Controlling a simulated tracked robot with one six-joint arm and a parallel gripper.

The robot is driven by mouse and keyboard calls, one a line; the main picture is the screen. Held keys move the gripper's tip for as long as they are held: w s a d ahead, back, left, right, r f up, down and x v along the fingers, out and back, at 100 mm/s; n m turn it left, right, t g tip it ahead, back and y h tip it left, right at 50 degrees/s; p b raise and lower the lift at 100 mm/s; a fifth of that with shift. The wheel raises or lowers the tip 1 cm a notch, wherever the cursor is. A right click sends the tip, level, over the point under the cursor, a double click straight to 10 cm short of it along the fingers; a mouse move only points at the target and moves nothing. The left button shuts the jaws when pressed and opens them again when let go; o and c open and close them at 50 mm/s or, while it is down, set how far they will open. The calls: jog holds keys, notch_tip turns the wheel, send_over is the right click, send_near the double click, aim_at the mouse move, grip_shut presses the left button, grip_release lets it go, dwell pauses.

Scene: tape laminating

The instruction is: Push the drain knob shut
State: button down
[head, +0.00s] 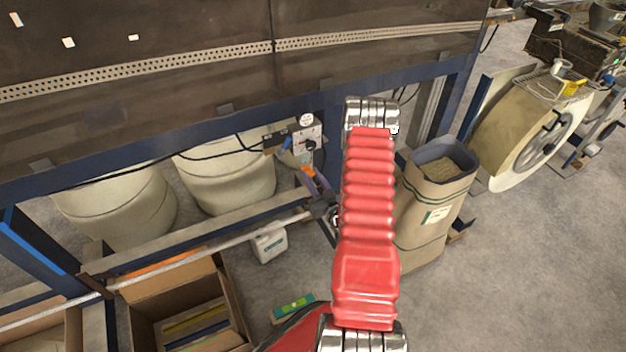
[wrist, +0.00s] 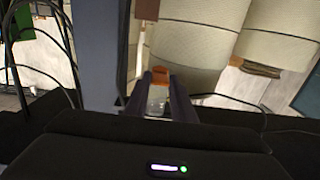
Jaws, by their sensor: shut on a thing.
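A small orange piece (wrist: 162,74) with a pale, clear-looking part below it sits between my fingertips in the wrist view. It looks like the drain knob, though its shape is too small to be sure. It also shows as an orange spot (head: 307,172) in the head view, below a small grey unit with a dial (head: 308,146) under the blue frame beam. My gripper (wrist: 160,92) is shut on this piece, its dark fingers one on each side. In the head view my red arm hides the area just right of the unit. Whether the knob is pushed in cannot be seen.
Black cables (head: 210,152) run beside the unit. Two cream drums (head: 225,180) stand behind a metal rail (head: 200,245). A brown sack (head: 433,215) stands right. Open floor (head: 520,270) lies farther right.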

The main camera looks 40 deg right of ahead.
jog(key=shift+r, duration=0.2)
jog(key=c, duration=1.5)
grip_release()
jog(key=v, duration=1.4)
jog(key=shift+w, duration=0.1)
